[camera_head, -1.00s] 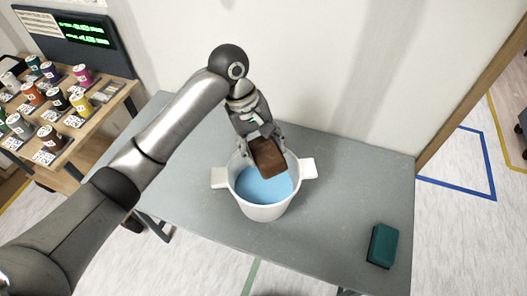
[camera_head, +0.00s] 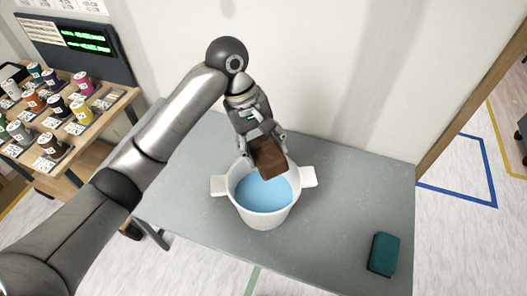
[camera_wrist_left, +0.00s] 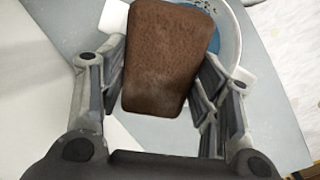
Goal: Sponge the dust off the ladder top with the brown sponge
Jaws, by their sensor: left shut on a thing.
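The brown sponge (camera_head: 269,157) is held in my left gripper (camera_head: 262,141), over the back part of a white bucket with blue liquid. In the left wrist view the brown sponge (camera_wrist_left: 166,58) sits between the two fingers of my left gripper (camera_wrist_left: 160,85), which are closed on its sides. The bucket's rim lies beyond it there. No ladder top and no dust are in view. My right gripper is not in view.
The white bucket (camera_head: 262,216) with two side handles stands on a grey table (camera_head: 337,199). A teal sponge (camera_head: 384,254) lies at the table's right front. A wooden shelf (camera_head: 99,125) with several paint cans stands at the left. A wall is behind the table.

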